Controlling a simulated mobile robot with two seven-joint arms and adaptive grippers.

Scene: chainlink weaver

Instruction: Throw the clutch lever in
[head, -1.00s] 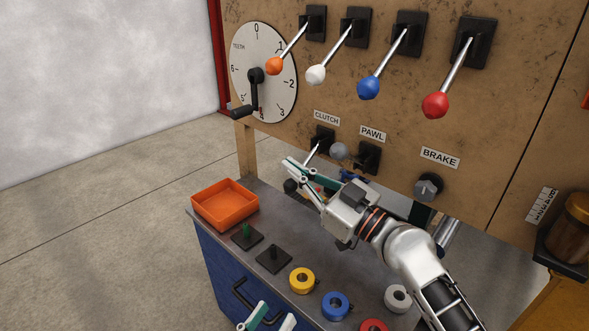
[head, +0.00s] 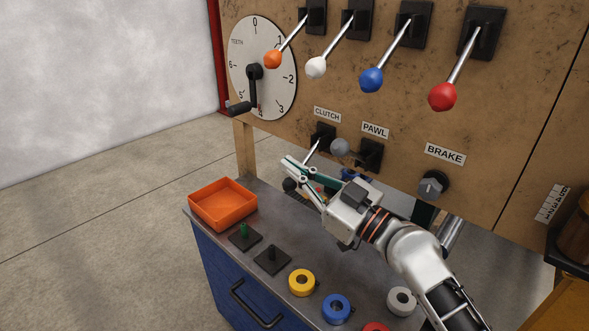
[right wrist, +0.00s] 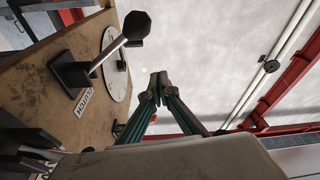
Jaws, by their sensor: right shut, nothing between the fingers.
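The clutch lever (head: 309,152) slants down and out from its black mount (head: 323,137) under the CLUTCH label (head: 327,115). Its dark knob (head: 290,185) shows just below my right fingers, which hide part of the rod. In the right wrist view the clutch lever's black knob (right wrist: 137,25) is up and left of the fingertips, with a visible gap. My right gripper (head: 288,163) is shut and empty beside the lever; its closed fingertips also show in the right wrist view (right wrist: 158,84). My left gripper is out of view.
The pawl lever's grey knob (head: 340,146) is close right of the clutch. The brake knob (head: 433,185) is further right. Several coloured-knob levers hang above, beside a dial (head: 280,80). Below are an orange tray (head: 222,222) and several spools on the bench (head: 215,250).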

